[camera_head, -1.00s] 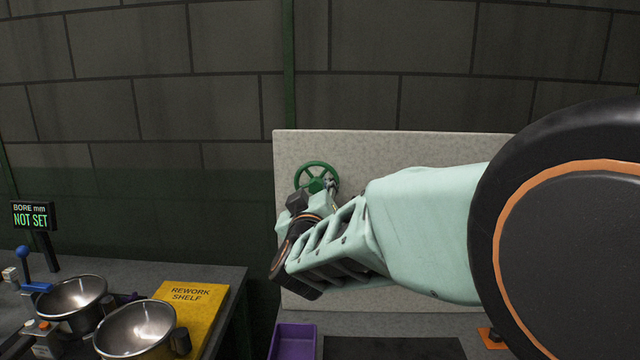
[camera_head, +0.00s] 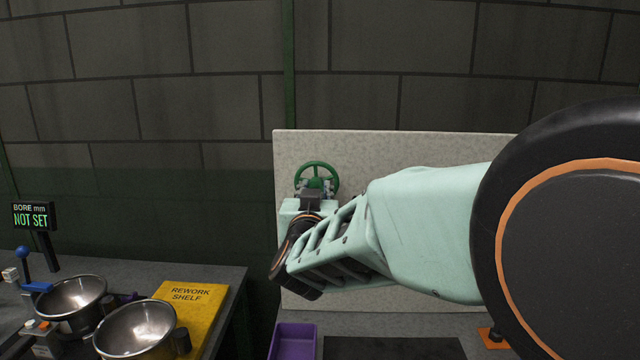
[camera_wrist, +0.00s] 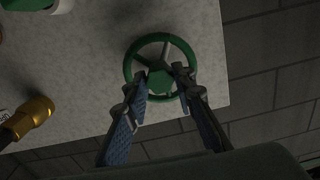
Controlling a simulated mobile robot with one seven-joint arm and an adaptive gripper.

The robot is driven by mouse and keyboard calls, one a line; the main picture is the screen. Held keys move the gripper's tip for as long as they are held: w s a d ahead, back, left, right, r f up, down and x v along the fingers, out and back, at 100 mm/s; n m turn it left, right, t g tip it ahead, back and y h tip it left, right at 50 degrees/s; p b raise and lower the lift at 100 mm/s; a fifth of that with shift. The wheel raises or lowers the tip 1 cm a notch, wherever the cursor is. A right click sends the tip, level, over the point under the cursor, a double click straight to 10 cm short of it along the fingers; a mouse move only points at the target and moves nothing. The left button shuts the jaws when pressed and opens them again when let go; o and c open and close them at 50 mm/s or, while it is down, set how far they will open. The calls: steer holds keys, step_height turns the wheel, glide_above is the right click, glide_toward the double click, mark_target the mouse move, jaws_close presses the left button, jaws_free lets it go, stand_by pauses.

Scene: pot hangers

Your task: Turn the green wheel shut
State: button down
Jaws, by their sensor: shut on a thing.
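The green wheel (camera_head: 316,165), a round rim with spokes and a hub, is mounted on a pale speckled panel (camera_head: 430,148). In the wrist view the wheel (camera_wrist: 160,38) faces me, with its green hub between my fingers. My gripper (camera_wrist: 161,76) reaches over the lower part of the rim and is shut on the wheel, one finger on each side of the hub. In the head view my gripper (camera_head: 316,187) covers the wheel's lower part. How far the wheel is turned cannot be told.
A brass-coloured fitting (camera_wrist: 34,115) projects from the panel in the wrist view. Below the panel are a purple bin (camera_head: 293,341) and a dark mat (camera_head: 395,348). Two metal bowls (camera_head: 136,330) and a yellow "REWORK SHELF" board (camera_head: 205,300) are on the left bench.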

steer(key=m, duration=1)
steer(key=c, duration=1.6)
jaws_free()
jaws_close()
jaws_free()
steer(key=shift+s, duration=0.1)
